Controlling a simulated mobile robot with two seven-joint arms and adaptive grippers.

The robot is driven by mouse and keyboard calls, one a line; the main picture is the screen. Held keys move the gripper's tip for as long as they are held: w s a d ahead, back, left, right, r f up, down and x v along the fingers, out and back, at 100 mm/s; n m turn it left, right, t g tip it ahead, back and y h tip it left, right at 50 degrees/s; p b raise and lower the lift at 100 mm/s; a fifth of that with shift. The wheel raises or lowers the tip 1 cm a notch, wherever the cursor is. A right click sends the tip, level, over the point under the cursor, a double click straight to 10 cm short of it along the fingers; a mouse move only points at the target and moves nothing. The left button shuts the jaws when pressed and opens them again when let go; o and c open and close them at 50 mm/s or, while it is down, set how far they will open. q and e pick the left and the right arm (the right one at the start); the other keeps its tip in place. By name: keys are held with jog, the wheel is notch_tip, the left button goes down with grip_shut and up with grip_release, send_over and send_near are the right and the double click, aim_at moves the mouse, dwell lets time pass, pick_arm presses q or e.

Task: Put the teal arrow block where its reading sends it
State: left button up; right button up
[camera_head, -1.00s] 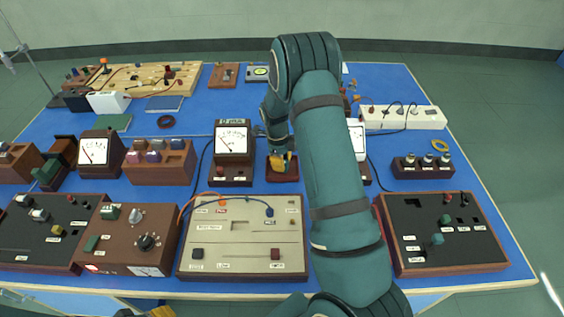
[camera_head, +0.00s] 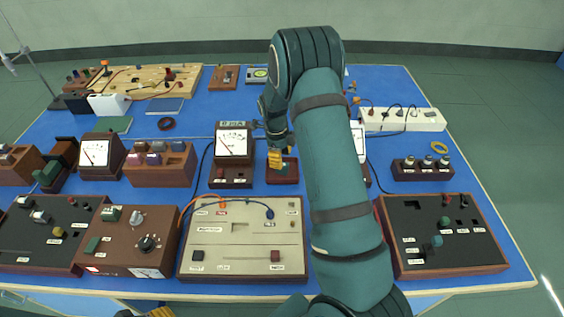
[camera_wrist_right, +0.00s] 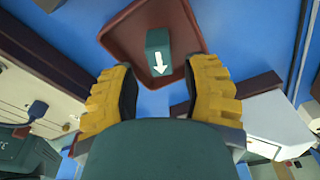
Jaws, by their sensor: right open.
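The teal arrow block (camera_wrist_right: 158,48), marked with a white arrow, lies in a small red-brown tray (camera_wrist_right: 118,32) in the right wrist view. My right gripper (camera_wrist_right: 160,92) has its two yellow fingers spread, with the block ahead of them and not between them. In the head view the right gripper (camera_head: 275,158) hangs above the tray (camera_head: 283,178), and I cannot make out the block there. A white-faced meter (camera_head: 232,141) with a needle stands just left of it; its reading is too small to tell.
A beige panel (camera_head: 243,245) with labelled spots lies in front of the tray. A dark panel (camera_head: 448,250) with teal pieces is at the right. A brown box with knobs (camera_head: 127,243) and another dark panel (camera_head: 40,240) are at the left. Another meter (camera_head: 358,140) is partly behind my arm.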

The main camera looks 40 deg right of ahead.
notch_tip(320, 180, up, 9)
jog(key=p, duration=0.1)
jog(key=shift+w+a, duration=0.25)
jog(key=shift+w, duration=0.2)
